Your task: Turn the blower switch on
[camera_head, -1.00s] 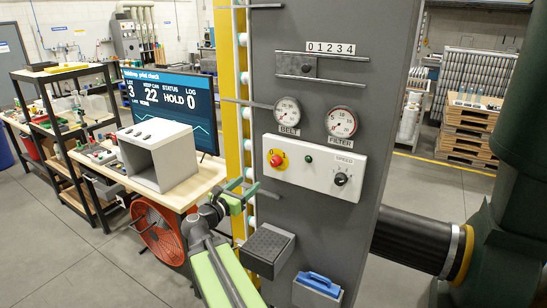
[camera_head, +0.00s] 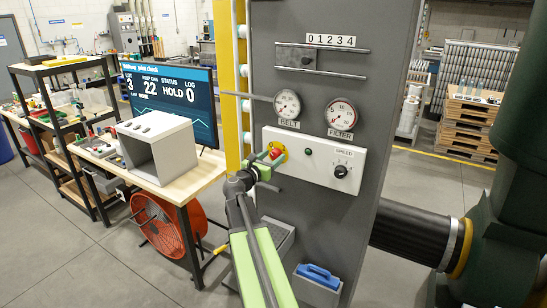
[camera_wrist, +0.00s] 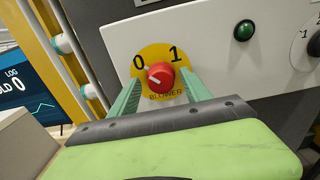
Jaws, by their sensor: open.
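The blower switch is a red knob (camera_wrist: 161,75) on a round yellow plate (camera_wrist: 152,55) marked 0, 1 and BLOWER. A pale mark shows on the knob's left part, on the side of the 0. In the head view the red knob (camera_head: 276,153) sits at the left end of the white control panel (camera_head: 317,172), partly covered by my gripper (camera_head: 270,161). In the wrist view my gripper (camera_wrist: 163,78) is open, with one green finger on each side of the knob. I cannot tell whether the fingers touch it or the plate.
A green lamp (camera_wrist: 243,30) and the black speed knob (camera_head: 341,171) are to the right on the panel. The belt gauge (camera_head: 288,104) and filter gauge (camera_head: 340,115) are above. A wooden bench (camera_head: 188,188) with a monitor (camera_head: 177,97) stands left.

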